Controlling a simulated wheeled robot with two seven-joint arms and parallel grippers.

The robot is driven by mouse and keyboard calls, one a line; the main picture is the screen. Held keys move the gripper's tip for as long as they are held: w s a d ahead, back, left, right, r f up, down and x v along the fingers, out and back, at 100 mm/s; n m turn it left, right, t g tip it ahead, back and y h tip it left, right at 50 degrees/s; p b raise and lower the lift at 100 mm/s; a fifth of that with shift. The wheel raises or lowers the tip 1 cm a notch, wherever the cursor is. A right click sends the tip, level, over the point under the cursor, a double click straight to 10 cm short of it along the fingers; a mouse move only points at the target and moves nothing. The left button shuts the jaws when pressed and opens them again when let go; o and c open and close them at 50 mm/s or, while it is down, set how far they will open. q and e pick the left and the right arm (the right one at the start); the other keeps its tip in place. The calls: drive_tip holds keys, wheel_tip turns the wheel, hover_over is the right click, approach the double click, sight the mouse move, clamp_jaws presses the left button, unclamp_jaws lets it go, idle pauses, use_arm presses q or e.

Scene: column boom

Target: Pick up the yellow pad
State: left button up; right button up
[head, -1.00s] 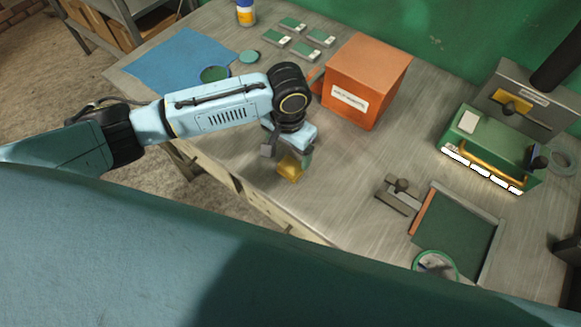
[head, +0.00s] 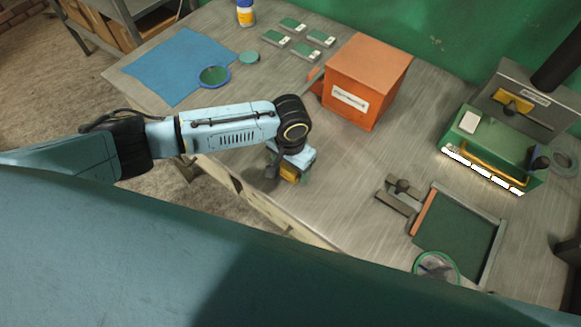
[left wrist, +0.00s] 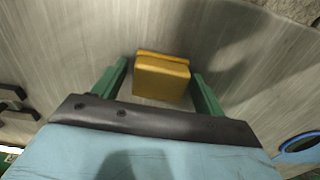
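The yellow pad (head: 289,173) is on the bench near its front edge, in front of the orange box, partly hidden by my left gripper (head: 291,178). In the left wrist view the yellow pad (left wrist: 162,80) lies between the two green fingers of my left gripper (left wrist: 160,68). The fingers are spread, one on each side of the pad, with small gaps showing. My right gripper is in neither view.
An orange box (head: 362,82) stands just behind my left gripper. A blue mat (head: 178,68) lies at the far left. A green machine (head: 490,148) and a dark green tray (head: 455,235) are on the right. Bare bench lies around the pad.

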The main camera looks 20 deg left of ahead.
use_arm(q)
drive_tip(key=c, duration=0.8)
drive_tip(key=shift+r, duration=0.1)
wheel_tip(320, 180, up, 10)
drive_tip(key=shift+f+p, duration=0.1)
drive_tip(key=shift+p, duration=0.35)
